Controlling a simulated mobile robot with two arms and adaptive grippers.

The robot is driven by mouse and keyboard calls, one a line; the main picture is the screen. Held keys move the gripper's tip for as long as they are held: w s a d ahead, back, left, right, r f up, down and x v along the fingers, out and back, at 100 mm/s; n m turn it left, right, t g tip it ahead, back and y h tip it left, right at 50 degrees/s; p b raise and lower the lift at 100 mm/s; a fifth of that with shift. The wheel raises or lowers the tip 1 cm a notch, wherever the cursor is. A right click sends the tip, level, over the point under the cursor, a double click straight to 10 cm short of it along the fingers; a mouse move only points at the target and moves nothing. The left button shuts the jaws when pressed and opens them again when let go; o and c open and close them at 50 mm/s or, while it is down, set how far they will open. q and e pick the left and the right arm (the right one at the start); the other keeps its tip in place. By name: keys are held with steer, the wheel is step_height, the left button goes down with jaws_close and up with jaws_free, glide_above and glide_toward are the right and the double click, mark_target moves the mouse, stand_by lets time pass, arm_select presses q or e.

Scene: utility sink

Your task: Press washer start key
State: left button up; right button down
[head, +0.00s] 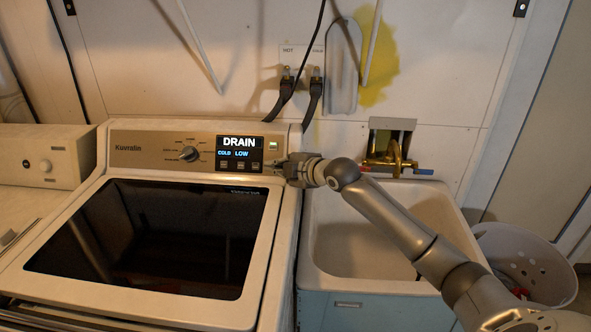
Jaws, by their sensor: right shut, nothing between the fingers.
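The washer (282,195) stands at the left-centre with its dark lid closed. Its control panel has a round dial (189,154) and a lit display (240,143) reading DRAIN, COLD and LOW. A small green-lit key (273,146) is at the panel's right end, with small dark buttons under the display. My right gripper (272,165) is shut and empty, its tips at the panel's right end, just below the green key. I cannot tell whether the tips touch the panel. My left gripper is out of view.
A white utility sink (440,215) with a brass faucet (393,158) stands right of the washer, under my right arm. Hoses (313,95) hang behind the washer. A white basket (520,260) is at the far right, another appliance (40,155) at the left.

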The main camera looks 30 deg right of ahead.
steer(key=shift+s+d+f+b, duration=0.25)
steer(key=shift+s+d+b, duration=0.05)
steer(key=shift+s+d, duration=0.35)
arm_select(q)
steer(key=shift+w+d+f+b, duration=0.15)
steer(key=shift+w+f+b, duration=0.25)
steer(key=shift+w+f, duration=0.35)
arm_select(e)
steer(key=v, duration=0.4)
steer(key=shift+s+a+r, duration=0.2)
steer(key=shift+s+r, duration=0.05)
steer(key=shift+r, duration=0.1)
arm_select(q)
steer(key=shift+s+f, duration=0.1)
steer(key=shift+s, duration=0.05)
